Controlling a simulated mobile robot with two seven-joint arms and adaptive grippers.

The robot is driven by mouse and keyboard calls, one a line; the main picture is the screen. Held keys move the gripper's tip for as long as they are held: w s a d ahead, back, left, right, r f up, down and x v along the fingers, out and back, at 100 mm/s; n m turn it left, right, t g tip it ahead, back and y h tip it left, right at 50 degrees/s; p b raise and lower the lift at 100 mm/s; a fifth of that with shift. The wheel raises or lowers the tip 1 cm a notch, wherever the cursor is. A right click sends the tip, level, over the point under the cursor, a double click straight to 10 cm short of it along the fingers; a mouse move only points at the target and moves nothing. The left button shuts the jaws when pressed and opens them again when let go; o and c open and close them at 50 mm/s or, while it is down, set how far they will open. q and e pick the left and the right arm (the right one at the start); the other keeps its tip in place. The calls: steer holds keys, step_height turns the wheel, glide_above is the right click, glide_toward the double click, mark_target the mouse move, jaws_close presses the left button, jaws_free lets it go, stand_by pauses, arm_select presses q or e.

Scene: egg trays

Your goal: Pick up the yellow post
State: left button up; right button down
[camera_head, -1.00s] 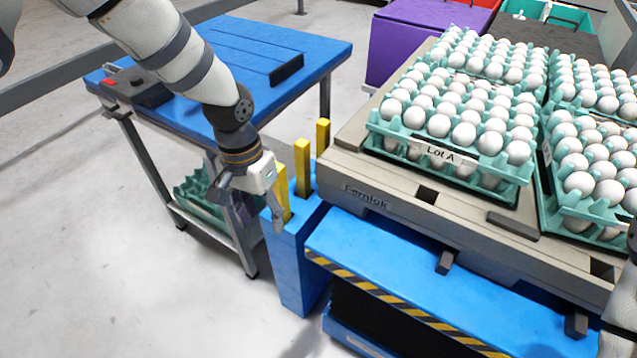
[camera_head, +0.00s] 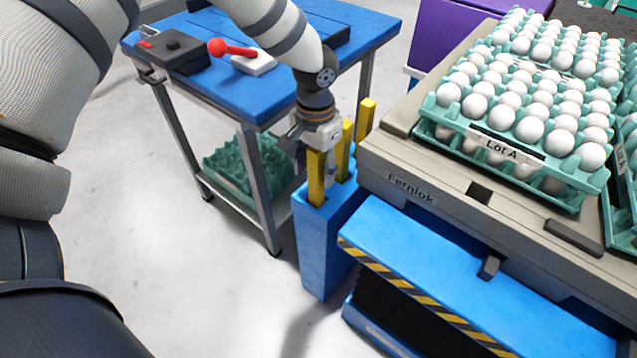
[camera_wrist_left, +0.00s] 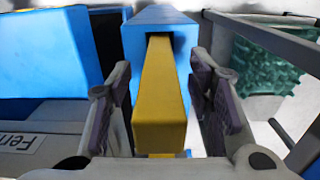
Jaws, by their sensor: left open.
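Three yellow posts stand upright in a row in a blue holder (camera_head: 322,240). The nearest yellow post (camera_head: 315,180) is at the front, with the middle post (camera_head: 343,150) and the far post (camera_head: 366,118) behind it. My left gripper (camera_head: 322,158) is open at the nearest post and partly hides its top. In the left wrist view the yellow post (camera_wrist_left: 160,100) stands between the two spread fingers, with visible gaps on both sides. The holder (camera_wrist_left: 150,15) shows beyond it. My right gripper is out of view.
A platform (camera_head: 400,165) with egg trays (camera_head: 570,190) stands right of the posts. A blue table (camera_head: 220,95) with a red-handled device (camera_head: 235,50) is behind on the left. A green tray (camera_head: 235,170) sits on its lower shelf. Floor at the front left is clear.

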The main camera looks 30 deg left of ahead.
arm_select(q)
steer(key=shift+f, duration=0.35)
steer(key=shift+r, duration=0.1)
jaws_close()
